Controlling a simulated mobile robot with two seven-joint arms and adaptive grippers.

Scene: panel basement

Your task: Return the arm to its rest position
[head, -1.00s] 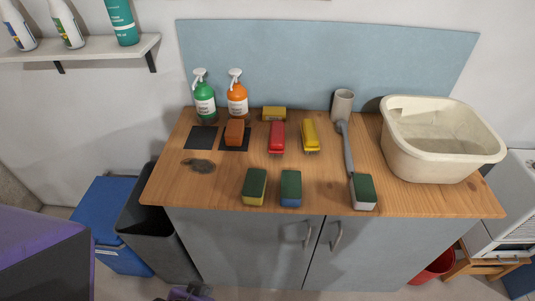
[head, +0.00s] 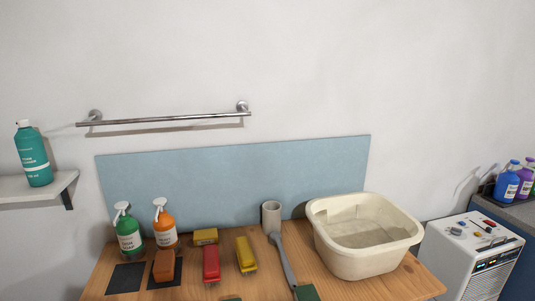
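Neither of my grippers shows in the head view now, and no arm of mine is in the picture. The wooden counter top (head: 225,283) carries a green soap bottle (head: 129,236), an orange soap bottle (head: 165,226), a brown block (head: 163,266) on a dark square, a red brush-like item (head: 211,264), a yellow one (head: 245,254) and a small yellow block (head: 205,236). A long grey-handled brush (head: 284,262) lies by a beige cup (head: 271,217). A cream basin (head: 367,236) stands at the right. The counter's front is cut off by the frame's bottom.
A shelf (head: 40,187) with a teal bottle (head: 33,155) is at the left. A metal rail (head: 170,120) is on the wall above a blue panel (head: 235,185). A white appliance (head: 468,255) stands right of the counter, near purple and blue bottles (head: 506,183).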

